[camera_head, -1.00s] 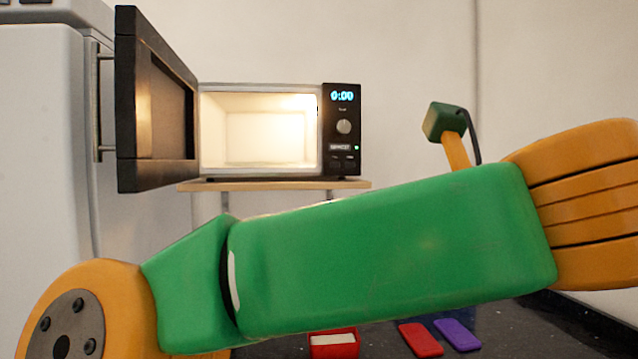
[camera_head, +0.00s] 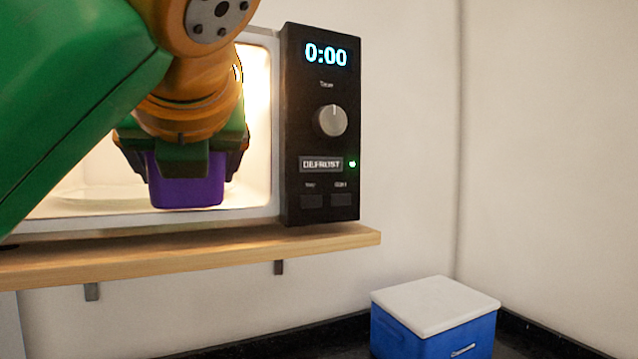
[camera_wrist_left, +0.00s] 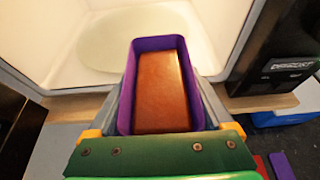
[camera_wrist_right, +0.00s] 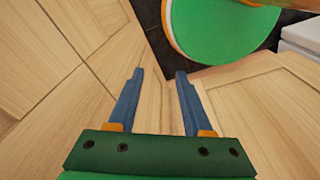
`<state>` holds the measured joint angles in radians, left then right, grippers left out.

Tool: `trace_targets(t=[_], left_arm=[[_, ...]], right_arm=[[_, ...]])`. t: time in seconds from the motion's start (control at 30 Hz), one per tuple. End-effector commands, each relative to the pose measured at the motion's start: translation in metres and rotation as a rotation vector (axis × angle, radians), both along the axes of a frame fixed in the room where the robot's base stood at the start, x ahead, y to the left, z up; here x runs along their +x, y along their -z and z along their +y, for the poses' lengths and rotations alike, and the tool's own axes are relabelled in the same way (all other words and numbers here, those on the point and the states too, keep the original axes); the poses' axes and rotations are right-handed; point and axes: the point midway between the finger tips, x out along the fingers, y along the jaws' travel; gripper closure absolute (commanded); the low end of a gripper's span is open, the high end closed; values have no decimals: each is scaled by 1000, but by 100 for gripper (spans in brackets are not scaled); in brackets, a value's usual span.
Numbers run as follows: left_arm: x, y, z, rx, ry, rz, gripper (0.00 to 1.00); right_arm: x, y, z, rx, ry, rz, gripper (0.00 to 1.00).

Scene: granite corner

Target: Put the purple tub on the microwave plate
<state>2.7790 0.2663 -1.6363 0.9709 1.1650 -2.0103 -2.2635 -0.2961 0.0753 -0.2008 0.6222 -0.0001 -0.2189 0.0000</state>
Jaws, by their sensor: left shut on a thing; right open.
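The purple tub (camera_head: 188,186) is held in my left gripper (camera_head: 186,165), at the open front of the lit microwave (camera_head: 262,120). In the left wrist view the tub (camera_wrist_left: 124,105) sits between the jaws, open side towards the camera, with a brown content in it. The pale round microwave plate (camera_wrist_left: 125,35) lies inside, beyond the tub. In the head view the plate (camera_head: 90,195) shows partly at the left of the tub.
The microwave stands on a wooden shelf (camera_head: 200,248). Its control panel (camera_head: 321,125) reads 0:00. A blue box with a white lid (camera_head: 435,330) stands on the dark counter below, at the right. Red and purple lids (camera_wrist_left: 280,165) lie below in the left wrist view.

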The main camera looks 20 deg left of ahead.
Motion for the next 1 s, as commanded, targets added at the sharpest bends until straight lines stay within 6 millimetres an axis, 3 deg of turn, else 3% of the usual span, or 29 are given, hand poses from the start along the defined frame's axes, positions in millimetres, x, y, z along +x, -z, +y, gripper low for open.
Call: trace_targets(t=[0.3, 0.5, 0.67, 0.9, 1.0], left_arm=[[59, -8, 49, -4, 3, 6, 100], [86, -7, 72, -3, 1, 3, 100], [98, -3, 84, -2, -2, -2, 100], [134, -4, 115, -2, -4, 0, 100], [133, 5, 114, 0, -2, -2, 100]], right_arm=[[-6, -56, -7, -12, -2, 13, 50], [-5, -85, -6, -12, -2, 11, 50], [-4, -89, -4, -8, 0, 8, 50], [-3, -118, -1, -2, 1, 7, 50], [-3, -115, 0, -2, 1, 7, 50]])
